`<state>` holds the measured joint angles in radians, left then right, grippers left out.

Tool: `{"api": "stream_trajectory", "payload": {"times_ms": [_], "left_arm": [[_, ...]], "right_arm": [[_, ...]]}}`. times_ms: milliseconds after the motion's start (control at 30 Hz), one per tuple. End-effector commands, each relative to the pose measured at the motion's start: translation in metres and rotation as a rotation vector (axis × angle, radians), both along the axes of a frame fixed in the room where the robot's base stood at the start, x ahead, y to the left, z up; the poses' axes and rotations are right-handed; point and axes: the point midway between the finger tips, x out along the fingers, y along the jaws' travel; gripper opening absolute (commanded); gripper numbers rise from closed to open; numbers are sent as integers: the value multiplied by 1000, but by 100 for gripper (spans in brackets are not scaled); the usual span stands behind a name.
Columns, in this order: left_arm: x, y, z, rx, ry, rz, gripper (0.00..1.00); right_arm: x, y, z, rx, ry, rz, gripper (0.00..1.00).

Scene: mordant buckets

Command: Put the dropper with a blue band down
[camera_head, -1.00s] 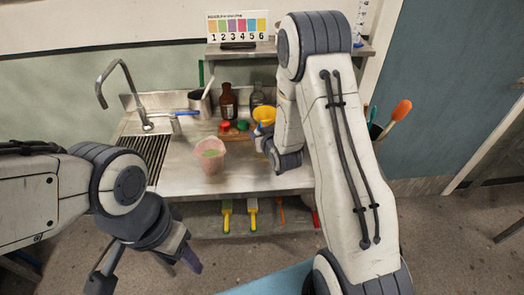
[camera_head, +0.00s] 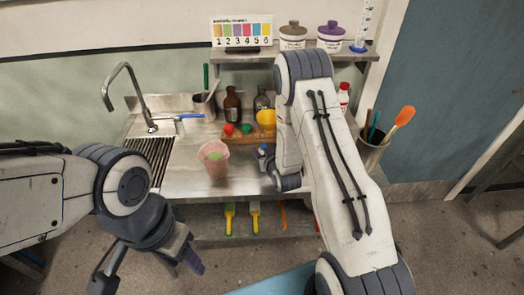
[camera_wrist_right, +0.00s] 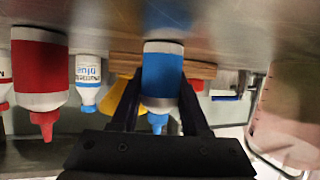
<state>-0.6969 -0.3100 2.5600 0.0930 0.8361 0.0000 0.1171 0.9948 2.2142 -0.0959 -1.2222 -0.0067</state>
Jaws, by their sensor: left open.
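The dropper with a blue band (camera_wrist_right: 162,75) is upside down in the right wrist view, its blue tip pointing down in the picture. My right gripper (camera_wrist_right: 162,88) has one finger on each side of it, and both fingertips meet its sides. Its base is at or very near the steel bench top, whose reflection shows beside it; whether it touches is unclear. In the head view the dropper (camera_head: 262,151) looks upright on the bench's right side, beside my right arm, which hides most of the right gripper. My left gripper (camera_head: 150,268) is open and empty, low in front of the bench.
A red-banded dropper (camera_wrist_right: 40,75) and a small blue-labelled bottle (camera_wrist_right: 88,80) are nearby. A pink beaker (camera_head: 214,160) stands to the left on the bench (camera_head: 185,180).

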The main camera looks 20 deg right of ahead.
Motion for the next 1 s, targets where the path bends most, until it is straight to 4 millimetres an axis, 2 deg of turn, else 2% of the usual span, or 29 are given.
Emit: {"api": "stream_trajectory", "payload": {"times_ms": [33, 67, 500, 667, 900, 1000], "left_arm": [[0, 0, 0, 0, 0, 0, 50], [0, 0, 0, 0, 0, 0, 50], [0, 0, 4, 0, 0, 0, 50], [0, 0, -7, 0, 0, 0, 50], [0, 0, -21, 0, 0, 0, 50], [0, 0, 2, 1, 1, 0, 50]], "right_arm": [[0, 0, 0, 0, 1, 0, 64], [0, 0, 0, 0, 1, 0, 75], [-2, 0, 5, 0, 1, 0, 75], [-24, 0, 11, 1, 1, -1, 75], [-66, 1, 30, 1, 0, -1, 75], [-79, 2, 43, 1, 7, 0, 75]]}}
